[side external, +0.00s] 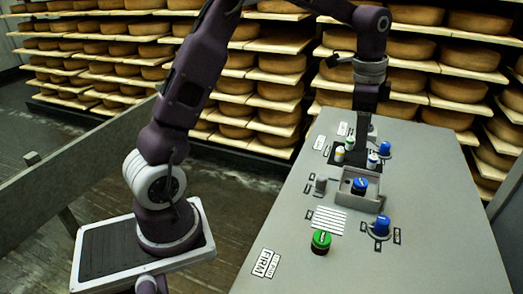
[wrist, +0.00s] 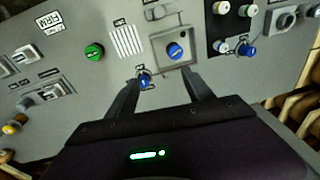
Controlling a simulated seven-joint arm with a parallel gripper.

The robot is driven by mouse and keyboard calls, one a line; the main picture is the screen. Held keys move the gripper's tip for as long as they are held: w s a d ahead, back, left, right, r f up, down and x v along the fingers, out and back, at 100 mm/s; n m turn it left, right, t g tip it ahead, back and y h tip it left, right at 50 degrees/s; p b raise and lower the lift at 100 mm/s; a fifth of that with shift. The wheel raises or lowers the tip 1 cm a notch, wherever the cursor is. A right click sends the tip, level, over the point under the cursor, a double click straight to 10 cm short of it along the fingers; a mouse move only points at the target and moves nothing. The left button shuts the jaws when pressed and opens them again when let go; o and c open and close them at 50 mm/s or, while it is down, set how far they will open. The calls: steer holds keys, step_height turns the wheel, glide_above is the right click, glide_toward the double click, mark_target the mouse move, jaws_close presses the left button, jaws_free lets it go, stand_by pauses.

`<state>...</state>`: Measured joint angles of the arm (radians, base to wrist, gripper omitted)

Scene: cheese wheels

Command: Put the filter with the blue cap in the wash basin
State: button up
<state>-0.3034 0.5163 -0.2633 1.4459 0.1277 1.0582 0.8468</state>
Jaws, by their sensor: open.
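The filter with the blue cap (side external: 360,185) stands inside a square grey walled basin (side external: 372,206), which looks like the wash basin. In the wrist view the blue cap (wrist: 175,50) sits inside the basin's square rim (wrist: 157,61). My gripper (wrist: 160,77) is open, with nothing held between its fingers. In the side view my gripper (side external: 368,122) is over the far part of the grey bench, beyond the basin and apart from the filter. Its fingertips are hard to make out there.
A green-capped filter (side external: 321,240) stands beside a white slotted pad (side external: 330,220). Blue knobs (side external: 382,226) (side external: 385,149) stick up near the basin. Small capped jars (side external: 350,142) stand on a black mat. The bench's near right part is clear. Cheese shelves (side external: 270,90) stand behind.

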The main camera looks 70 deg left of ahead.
steer(key=s+d+r+n+t, duration=0.1)
steer(key=s+d+r+n, duration=0.25)
steer(key=s+r, duration=0.65)
steer(key=s+d+f+n+t, duration=0.1)
steer(key=s+f+n, duration=0.1)
steer(key=s, duration=0.8)
steer(key=s+d+f+n+t, duration=0.1)
steer(key=s+n, duration=0.3)
steer(key=s, duration=0.6)
steer(key=shift+s+f+t, duration=0.35)
steer(key=shift+f+t, duration=0.15)
steer(key=shift+f, duration=0.15)
